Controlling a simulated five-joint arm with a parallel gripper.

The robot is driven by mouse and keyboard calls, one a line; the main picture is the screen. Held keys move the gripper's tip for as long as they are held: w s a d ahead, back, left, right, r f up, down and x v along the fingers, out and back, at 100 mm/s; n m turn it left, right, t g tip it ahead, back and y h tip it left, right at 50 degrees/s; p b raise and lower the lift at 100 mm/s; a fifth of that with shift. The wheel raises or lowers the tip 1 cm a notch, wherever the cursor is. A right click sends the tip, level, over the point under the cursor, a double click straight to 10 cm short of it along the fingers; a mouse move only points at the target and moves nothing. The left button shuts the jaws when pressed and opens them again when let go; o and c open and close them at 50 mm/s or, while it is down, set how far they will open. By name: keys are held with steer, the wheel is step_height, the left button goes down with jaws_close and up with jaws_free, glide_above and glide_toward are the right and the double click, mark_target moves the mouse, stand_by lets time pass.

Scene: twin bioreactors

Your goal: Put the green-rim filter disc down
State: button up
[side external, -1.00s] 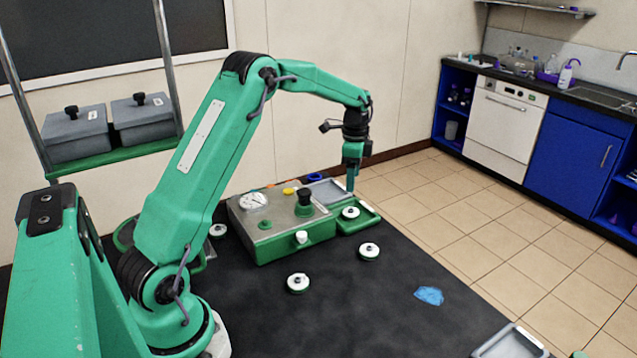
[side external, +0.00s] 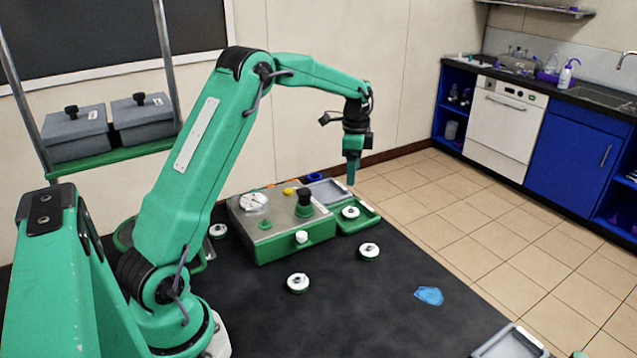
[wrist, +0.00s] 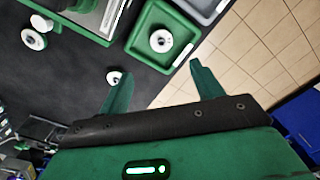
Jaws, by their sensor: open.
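A filter disc (side external: 350,212) with a white top and dark centre lies in the small green tray (side external: 372,222) at the right end of the green machine. The wrist view shows the same disc (wrist: 161,40) inside the green tray (wrist: 138,50), clear of its walls. Its rim colour is hard to make out against the green tray. My gripper (side external: 351,172) is above the tray, empty and apart from the disc. In the wrist view both fingers of my gripper (wrist: 157,82) are spread, with nothing between them.
The machine (side external: 290,240) has a black knob (side external: 305,196). A blue crumpled piece (side external: 429,295) lies on the right.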

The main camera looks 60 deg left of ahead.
steer(key=s+d+r+n+t, duration=0.3)
steer(key=s+d+r+n, duration=0.1)
steer(key=s+d+r, duration=0.85)
steer(key=s+d+n+t, duration=0.1)
steer(key=s+d+n, duration=0.1)
steer(key=s, duration=0.6)
steer(key=s+d+f+n+t, duration=0.1)
steer(key=s+d, duration=0.3)
steer(key=s, duration=0.4)
steer(key=shift+s+d+f+n+t, duration=0.25)
steer(key=shift+d+f+n+t, duration=0.1)
steer(key=shift+n, duration=0.55)
